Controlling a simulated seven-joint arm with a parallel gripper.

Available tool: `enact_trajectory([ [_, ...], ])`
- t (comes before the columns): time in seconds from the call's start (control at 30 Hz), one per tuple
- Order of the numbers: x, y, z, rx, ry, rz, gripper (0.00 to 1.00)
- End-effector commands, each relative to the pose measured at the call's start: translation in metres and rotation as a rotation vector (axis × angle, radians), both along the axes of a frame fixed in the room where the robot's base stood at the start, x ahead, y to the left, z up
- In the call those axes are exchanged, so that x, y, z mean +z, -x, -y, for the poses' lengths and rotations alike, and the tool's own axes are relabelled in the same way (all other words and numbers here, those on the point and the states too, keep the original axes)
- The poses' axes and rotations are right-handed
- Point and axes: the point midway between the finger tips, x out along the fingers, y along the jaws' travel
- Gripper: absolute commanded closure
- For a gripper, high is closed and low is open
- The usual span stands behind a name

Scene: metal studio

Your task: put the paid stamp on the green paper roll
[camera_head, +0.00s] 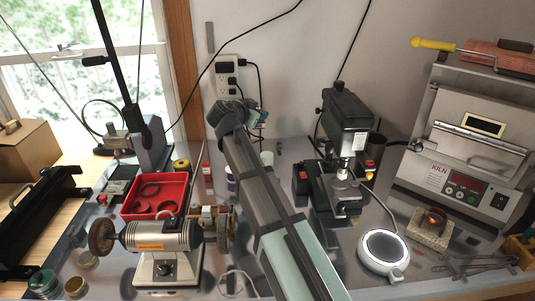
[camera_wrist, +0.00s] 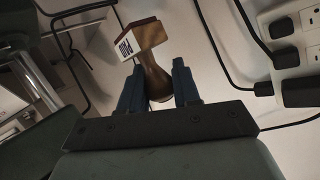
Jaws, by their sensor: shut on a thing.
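The paid stamp (camera_wrist: 140,38) shows in the wrist view as a wooden stamp with a brown handle and a white label with dark lettering. My gripper (camera_wrist: 158,88) is shut on its handle with two blue fingers. The stamp is tilted and held in the air, with its block beyond the fingertips. In the head view my gripper (camera_head: 255,116) is raised in front of the wall below the outlet, and the stamp is too small to make out there. A small pale greenish cylinder (camera_head: 267,158) stands behind my arm; I cannot tell whether it is the green paper roll.
A red bin (camera_head: 156,196) with rings and a bench grinder (camera_head: 165,250) stand left. A drill press (camera_head: 347,135), a round white-rimmed device (camera_head: 383,252) and a kiln (camera_head: 465,150) stand right. A power strip (camera_wrist: 295,50) with cables is near my gripper. My arm hides the bench middle.

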Motion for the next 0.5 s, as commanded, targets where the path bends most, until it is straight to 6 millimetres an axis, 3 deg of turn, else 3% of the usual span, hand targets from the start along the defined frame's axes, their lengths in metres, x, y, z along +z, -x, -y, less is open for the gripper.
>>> enact_trajectory([
  [0.03,0.012,0.005,0.000,-0.009,0.000,0.002,1.00],
  [0.17,0.028,0.022,0.010,-0.056,0.008,-0.006,1.00],
  [0.3,0.018,0.037,0.024,-0.123,0.017,-0.017,1.00],
  [0.5,0.003,0.040,0.027,-0.140,0.027,-0.026,1.00],
])
